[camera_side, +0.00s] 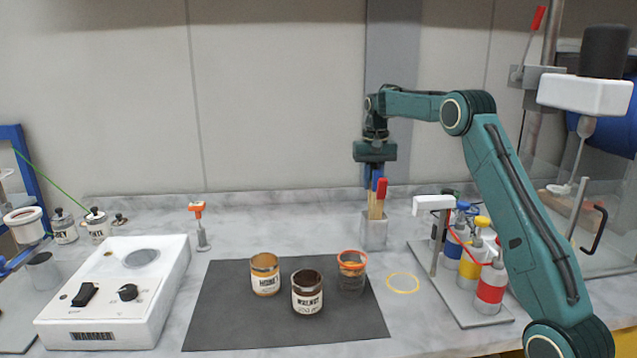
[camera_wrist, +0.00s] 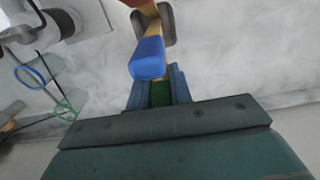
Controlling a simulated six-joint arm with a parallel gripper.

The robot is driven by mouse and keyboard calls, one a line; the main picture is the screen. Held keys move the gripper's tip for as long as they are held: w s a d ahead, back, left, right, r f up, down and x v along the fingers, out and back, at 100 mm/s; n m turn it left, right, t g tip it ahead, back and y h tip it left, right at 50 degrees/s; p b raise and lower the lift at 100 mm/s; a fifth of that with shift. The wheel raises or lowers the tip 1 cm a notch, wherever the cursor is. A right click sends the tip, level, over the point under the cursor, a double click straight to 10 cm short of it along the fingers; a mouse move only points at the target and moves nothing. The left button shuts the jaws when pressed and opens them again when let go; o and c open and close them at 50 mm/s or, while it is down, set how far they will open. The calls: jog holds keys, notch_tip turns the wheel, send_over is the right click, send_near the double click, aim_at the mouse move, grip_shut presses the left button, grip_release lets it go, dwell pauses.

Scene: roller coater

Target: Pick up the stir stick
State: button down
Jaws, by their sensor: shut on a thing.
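Stir sticks with coloured handles stand in a grey holder (camera_side: 373,232) at the back of the bench. A red handle (camera_side: 382,187) and a blue handle (camera_side: 374,182) show above it. In the wrist view the blue handle (camera_wrist: 148,58) is large, just past my fingertips, on a wooden shaft. My gripper (camera_side: 371,177) points down at the sticks. In the wrist view, its fingers (camera_wrist: 158,88) are shut on a green handle (camera_wrist: 160,94), apparently a third stir stick. The lower end of this stick is hidden.
Jars labelled HONEY (camera_side: 265,275) and WALNUT (camera_side: 307,294), and an orange-rimmed jar (camera_side: 351,272), stand on a dark mat (camera_side: 225,300). A white warmer (camera_side: 115,290) is at left. A rack of colour-banded bottles (camera_side: 470,265) stands right of the holder. A yellow ring (camera_side: 403,291) lies nearby.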

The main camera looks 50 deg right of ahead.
jog(key=shift+r, duration=4.2)
jog(key=shift+w+a+r, duration=0.15)
jog(key=shift+w+a, duration=0.1)
jog(key=shift+a, duration=0.1)
jog(key=s+a+r, duration=0.1)
jog(key=s+a, duration=0.2)
jog(key=a, duration=0.6)
jog(key=s+a+r, duration=0.2)
jog(key=s+a, duration=0.2)
jog(key=a, duration=0.6)
jog(key=shift+a+r, duration=0.15)
jog(key=shift+a, duration=0.05)
